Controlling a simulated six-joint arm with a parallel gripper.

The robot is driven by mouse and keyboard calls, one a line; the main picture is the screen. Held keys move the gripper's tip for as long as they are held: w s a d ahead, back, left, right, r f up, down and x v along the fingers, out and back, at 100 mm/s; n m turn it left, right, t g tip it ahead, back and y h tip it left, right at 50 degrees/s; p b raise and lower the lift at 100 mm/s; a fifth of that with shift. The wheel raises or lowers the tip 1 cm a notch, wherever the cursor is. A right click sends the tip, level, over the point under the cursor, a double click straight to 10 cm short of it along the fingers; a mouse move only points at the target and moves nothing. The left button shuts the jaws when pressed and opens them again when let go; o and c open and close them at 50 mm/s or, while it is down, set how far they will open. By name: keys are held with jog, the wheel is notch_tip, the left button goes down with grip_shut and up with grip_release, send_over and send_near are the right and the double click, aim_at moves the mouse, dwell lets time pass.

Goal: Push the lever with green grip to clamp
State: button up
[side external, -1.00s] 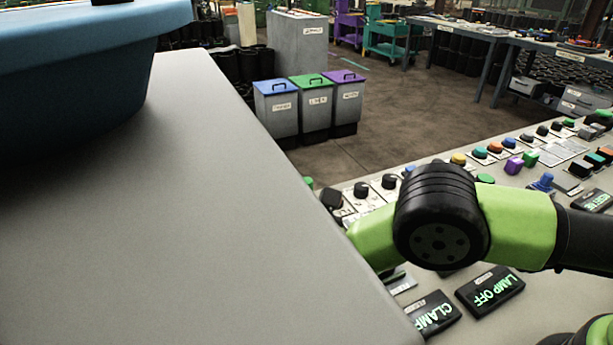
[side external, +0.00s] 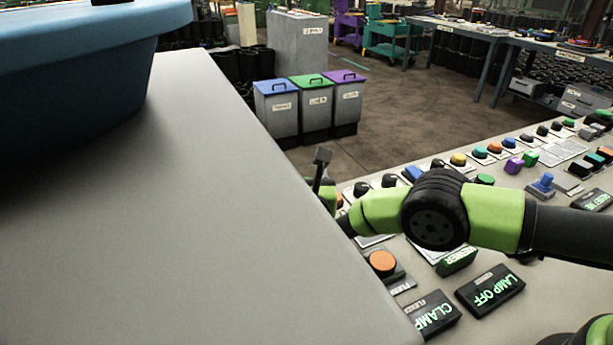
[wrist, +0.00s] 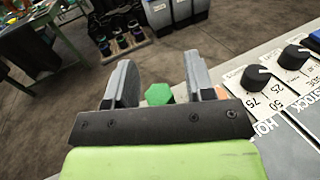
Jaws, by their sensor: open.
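My gripper (wrist: 158,78) is open, with its two grey fingers spread apart in the wrist view. The lever's shaft and most of my gripper are hidden there. A sign reading CLAMP (side external: 434,314) is lit green on the panel.
Black knobs (wrist: 256,77) lie right of my gripper in the wrist view. A grey surface (side external: 200,220) blocks the side view's left.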

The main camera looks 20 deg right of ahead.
grip_shut()
jog(key=shift+s+m+t+h, duration=0.7)
jog(key=shift+s+t, duration=0.25)
jog(key=shift+t, duration=0.35)
grip_release()
jog(key=v, duration=1)
